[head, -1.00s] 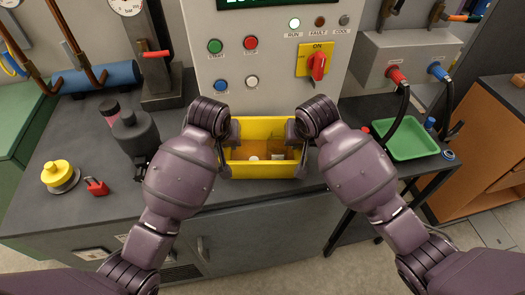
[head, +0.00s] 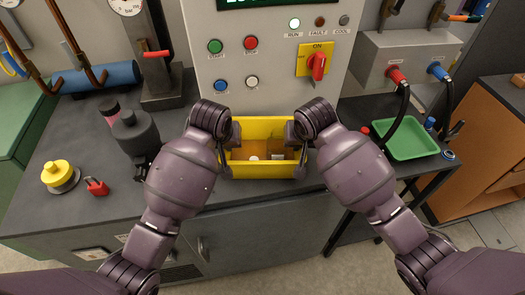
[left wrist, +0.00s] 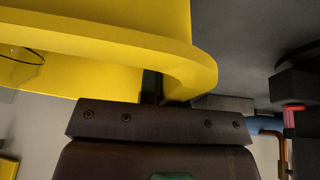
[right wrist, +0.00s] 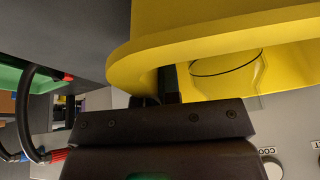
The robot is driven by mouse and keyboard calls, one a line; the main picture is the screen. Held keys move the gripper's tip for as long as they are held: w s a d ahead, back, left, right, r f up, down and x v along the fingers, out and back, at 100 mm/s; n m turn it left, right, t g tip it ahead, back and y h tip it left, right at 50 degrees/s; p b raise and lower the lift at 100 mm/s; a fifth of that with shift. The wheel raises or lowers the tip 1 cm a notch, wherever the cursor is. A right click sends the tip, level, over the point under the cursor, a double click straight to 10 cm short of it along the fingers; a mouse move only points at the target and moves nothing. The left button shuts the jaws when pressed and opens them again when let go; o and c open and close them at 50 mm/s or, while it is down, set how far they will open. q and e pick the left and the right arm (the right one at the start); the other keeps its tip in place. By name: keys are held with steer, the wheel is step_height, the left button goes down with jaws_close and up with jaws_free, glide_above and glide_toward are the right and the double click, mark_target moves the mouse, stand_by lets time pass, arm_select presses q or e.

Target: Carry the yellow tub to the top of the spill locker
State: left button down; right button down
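The yellow tub (head: 262,170) stands upright on the dark bench top, in front of the grey control panel. Small items lie inside it, one of them white. My left gripper (head: 229,160) is at the tub's left end and my right gripper (head: 297,160) at its right end. In the left wrist view the dark fingers (left wrist: 152,88) meet the tub's curved yellow end piece (left wrist: 200,70) and look closed on it. The right wrist view shows the same at the other end (right wrist: 165,85). The fingertips are partly hidden. No cabinet is readably marked as the spill locker.
An orange-fronted cabinet (head: 490,150) stands at the right and a green one (head: 30,130) at the left. On the bench are a green tray (head: 405,141), a dark bottle (head: 135,133), a yellow-topped item (head: 58,174) and a red padlock (head: 97,187).

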arm_select(q)
steer(key=shift+r, duration=0.1)
arm_select(e)
steer(key=shift+r, duration=0.1)
